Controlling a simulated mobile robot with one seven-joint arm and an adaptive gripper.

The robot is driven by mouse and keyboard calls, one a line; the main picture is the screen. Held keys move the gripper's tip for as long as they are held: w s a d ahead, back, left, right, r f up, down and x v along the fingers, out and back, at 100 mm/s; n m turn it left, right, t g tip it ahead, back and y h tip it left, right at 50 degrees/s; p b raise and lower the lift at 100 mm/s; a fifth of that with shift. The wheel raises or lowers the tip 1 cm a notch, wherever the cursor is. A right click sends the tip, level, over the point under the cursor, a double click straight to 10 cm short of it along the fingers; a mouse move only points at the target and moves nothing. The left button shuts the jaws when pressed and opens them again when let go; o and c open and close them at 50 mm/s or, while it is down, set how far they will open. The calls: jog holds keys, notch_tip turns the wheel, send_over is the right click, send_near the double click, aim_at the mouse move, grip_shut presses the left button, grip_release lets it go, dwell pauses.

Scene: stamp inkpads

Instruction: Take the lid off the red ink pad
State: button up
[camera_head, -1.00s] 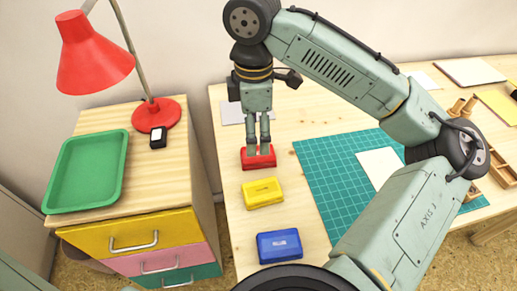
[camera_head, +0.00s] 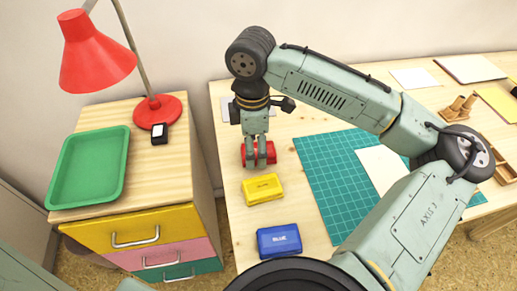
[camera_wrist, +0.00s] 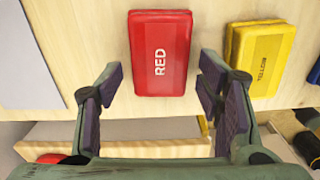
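The red ink pad (camera_wrist: 160,35) lies on the light wooden table with its lid on; white "RED" lettering shows on top in the wrist view. In the head view the red ink pad (camera_head: 243,153) is partly hidden behind my gripper (camera_head: 257,158). In the wrist view my gripper (camera_wrist: 160,72) is open, with one finger off each long side of the pad. Gaps show between fingers and pad there, and nothing is held. I cannot tell exactly how high the fingertips are above the table.
A yellow ink pad (camera_head: 262,188) lies close to the red one, and a blue ink pad (camera_head: 279,241) lies nearer. A green cutting mat (camera_head: 325,185) is to the right. A drawer cabinet with a green tray (camera_head: 122,160) and red lamp (camera_head: 97,55) stands left, across a gap.

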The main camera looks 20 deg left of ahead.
jog(key=c, duration=0.7)
